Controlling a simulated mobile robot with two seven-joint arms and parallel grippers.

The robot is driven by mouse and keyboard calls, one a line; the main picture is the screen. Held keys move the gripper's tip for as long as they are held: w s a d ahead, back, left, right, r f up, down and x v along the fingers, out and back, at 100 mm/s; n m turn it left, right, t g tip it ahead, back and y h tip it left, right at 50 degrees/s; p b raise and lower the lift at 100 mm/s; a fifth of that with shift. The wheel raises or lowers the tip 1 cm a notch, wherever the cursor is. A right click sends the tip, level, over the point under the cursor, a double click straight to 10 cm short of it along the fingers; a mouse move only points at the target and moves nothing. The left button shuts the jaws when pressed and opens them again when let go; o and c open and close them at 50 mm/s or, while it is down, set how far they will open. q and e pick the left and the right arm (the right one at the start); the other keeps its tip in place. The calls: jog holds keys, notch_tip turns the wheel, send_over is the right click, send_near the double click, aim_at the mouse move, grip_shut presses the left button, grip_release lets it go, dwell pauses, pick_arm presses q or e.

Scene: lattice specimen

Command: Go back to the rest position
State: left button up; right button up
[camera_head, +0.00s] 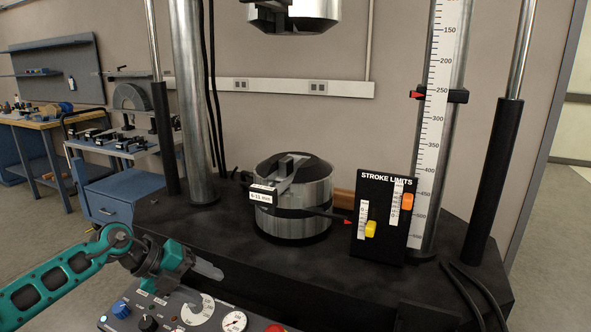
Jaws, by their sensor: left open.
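My left gripper (208,269) is teal and grey. It comes in from the lower left and hangs over the control panel (180,316), in front of the machine base. It is open, and I see nothing between its fingers. My right gripper is not in view. A metal cylinder fixture (290,220) stands on the black base (215,245), with a small white label (263,195) on its left front. The gripper is apart from it, to the lower left.
The stroke limits box (383,215) has a yellow slider (371,229) and an orange slider (407,202). A steel column (192,110) and a scaled column (440,110) stand on the base. The upper metal head (300,12) hangs above. A workbench (45,123) stands back left.

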pick_arm(q)
jog(key=s+d+r+n+t+h, duration=0.2)
jog(key=d+r+n+t+h, duration=0.15)
jog(key=d+n+t, duration=0.2)
jog(key=s+d+r+n+t+h, duration=0.1)
jog(key=d+r+n+t+h, duration=0.1)
jog(key=d+r+n+t, duration=0.35)
jog(key=s+a+f+n+y, duration=0.9)
jog(key=f+n+y, duration=0.1)
jog(key=n+y, duration=0.45)
jog(key=s+a+f+n+g, duration=0.1)
jog(key=s+f+g, duration=0.25)
jog(key=s, duration=0.35)
jog(key=s+f+n+g+h, duration=0.15)
jog(key=s+g, duration=0.25)
jog(key=s, duration=0.4)
jog(key=s+a+f+n+g+y, duration=0.1)
jog(key=s+f+g, duration=0.25)
jog(key=s, duration=0.35)
jog(key=w+d+f+t+h, duration=0.2)
jog(key=w+f+t, duration=0.5)
jog(key=f, duration=0.1)
jog(key=shift+w+d+f, duration=0.25)
jog(key=shift+d+f, duration=0.1)
jog(key=shift+d, duration=0.05)
